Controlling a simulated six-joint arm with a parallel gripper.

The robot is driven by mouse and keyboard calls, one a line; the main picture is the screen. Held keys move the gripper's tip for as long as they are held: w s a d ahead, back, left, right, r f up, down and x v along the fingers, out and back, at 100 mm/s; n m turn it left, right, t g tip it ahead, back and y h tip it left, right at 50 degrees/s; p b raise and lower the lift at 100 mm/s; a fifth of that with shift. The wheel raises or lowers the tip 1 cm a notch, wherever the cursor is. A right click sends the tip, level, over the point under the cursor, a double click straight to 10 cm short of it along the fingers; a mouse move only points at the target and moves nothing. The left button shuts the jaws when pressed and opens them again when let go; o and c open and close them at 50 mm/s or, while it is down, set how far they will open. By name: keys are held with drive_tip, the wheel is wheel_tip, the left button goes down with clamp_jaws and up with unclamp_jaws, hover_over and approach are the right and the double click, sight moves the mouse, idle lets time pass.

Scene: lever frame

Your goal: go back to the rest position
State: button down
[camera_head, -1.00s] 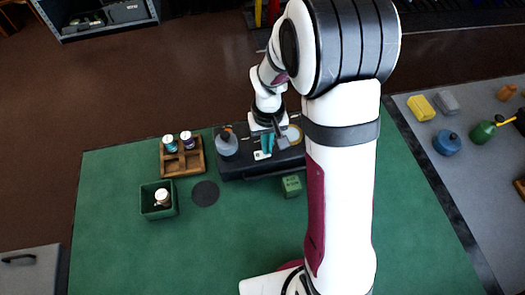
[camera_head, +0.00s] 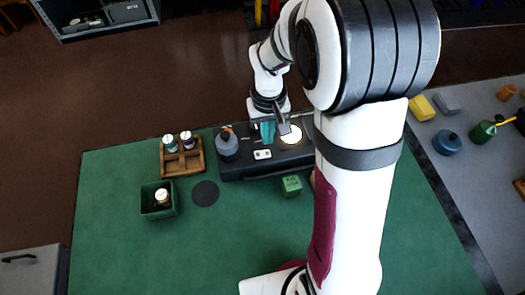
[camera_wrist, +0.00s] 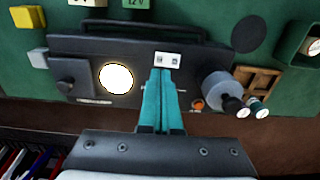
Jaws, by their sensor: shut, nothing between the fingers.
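My gripper (camera_head: 267,140) is over the back part of a black box (camera_head: 236,171) on the green mat. Its teal fingers are together and empty. In the wrist view the fingertips (camera_wrist: 161,71) appear just short of a small white switch plate (camera_wrist: 168,60); whether they touch anything is unclear. The plate (camera_head: 262,155) is uncovered in the head view. A round lamp (camera_head: 291,134) on the box glows bright white, also in the wrist view (camera_wrist: 115,78). A grey cylinder (camera_head: 227,147) stands at the box's left end.
A wooden rack (camera_head: 183,171) with small bottles and a green bin (camera_head: 147,211) with a bottle stand left of the box. A dark disc (camera_head: 205,193) and a green block (camera_head: 291,186) lie in front. My arm hides the mat's right part. Several items stand on a grey table (camera_head: 465,180).

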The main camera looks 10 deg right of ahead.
drive_tip(key=shift+r, duration=0.95)
drive_tip(key=s+a+r+m+y, duration=0.1)
drive_tip(key=s+r, duration=0.3)
drive_tip(key=s, duration=0.7)
drive_tip(key=s+a+r+m, duration=0.2)
drive_tip(key=s+r+m, duration=0.2)
drive_tip(key=s, duration=0.7)
drive_tip(key=shift+s+a+m+y, duration=0.25)
drive_tip(key=shift+a+m+y, duration=0.05)
drive_tip(key=shift+y, duration=0.1)
